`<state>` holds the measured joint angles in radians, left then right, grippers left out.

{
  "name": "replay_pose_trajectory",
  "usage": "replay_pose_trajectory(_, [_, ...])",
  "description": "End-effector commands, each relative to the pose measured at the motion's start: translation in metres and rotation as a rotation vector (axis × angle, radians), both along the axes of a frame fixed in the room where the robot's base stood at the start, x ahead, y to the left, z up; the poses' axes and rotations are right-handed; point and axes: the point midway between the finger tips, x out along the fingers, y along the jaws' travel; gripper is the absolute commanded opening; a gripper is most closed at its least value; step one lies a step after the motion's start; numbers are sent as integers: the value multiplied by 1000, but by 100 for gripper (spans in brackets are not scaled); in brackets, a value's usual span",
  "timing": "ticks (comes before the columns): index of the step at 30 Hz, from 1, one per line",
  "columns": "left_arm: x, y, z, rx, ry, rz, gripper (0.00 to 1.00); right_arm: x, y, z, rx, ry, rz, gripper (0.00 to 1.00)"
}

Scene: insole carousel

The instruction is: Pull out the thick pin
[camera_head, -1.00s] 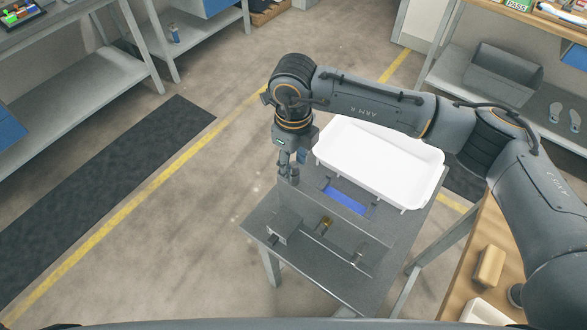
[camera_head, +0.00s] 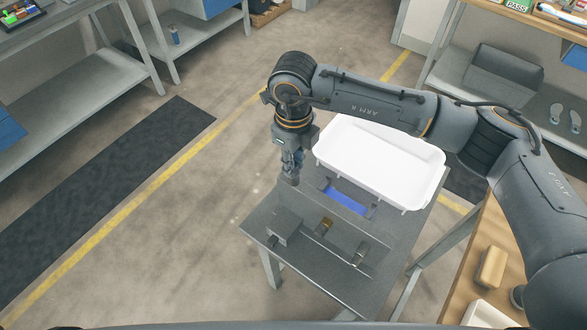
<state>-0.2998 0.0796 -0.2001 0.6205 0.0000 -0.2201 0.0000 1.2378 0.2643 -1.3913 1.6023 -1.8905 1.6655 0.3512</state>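My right gripper (camera_head: 291,172) points down at the far left end of a grey fixture plate (camera_head: 308,207) on a small grey table (camera_head: 385,240). Its fingers look close together, seen nearly edge-on. I cannot tell whether they hold anything. No thick pin can be clearly made out; anything between the fingertips is hidden or too small to tell. On the fixture's near side are a grey block (camera_head: 284,227), a brass-coloured piece (camera_head: 325,225) and a dark short peg-like part (camera_head: 359,253). My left gripper is not in view.
A white tray (camera_head: 380,163) stands right of the gripper, under my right arm. A blue recessed strip (camera_head: 346,200) lies between tray and fixture. A wooden bench (camera_head: 465,273) with a tan block (camera_head: 491,267) is at right.

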Motion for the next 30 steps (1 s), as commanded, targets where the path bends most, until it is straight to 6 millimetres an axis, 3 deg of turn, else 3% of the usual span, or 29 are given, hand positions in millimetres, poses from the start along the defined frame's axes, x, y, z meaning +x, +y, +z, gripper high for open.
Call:
replay_pose_trajectory(11, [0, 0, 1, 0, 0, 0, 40, 0, 0, 3, 0, 0, 0, 0])
replay_pose_trajectory(30, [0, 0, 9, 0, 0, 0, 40, 0, 0, 28, 1, -1, 1, 0])
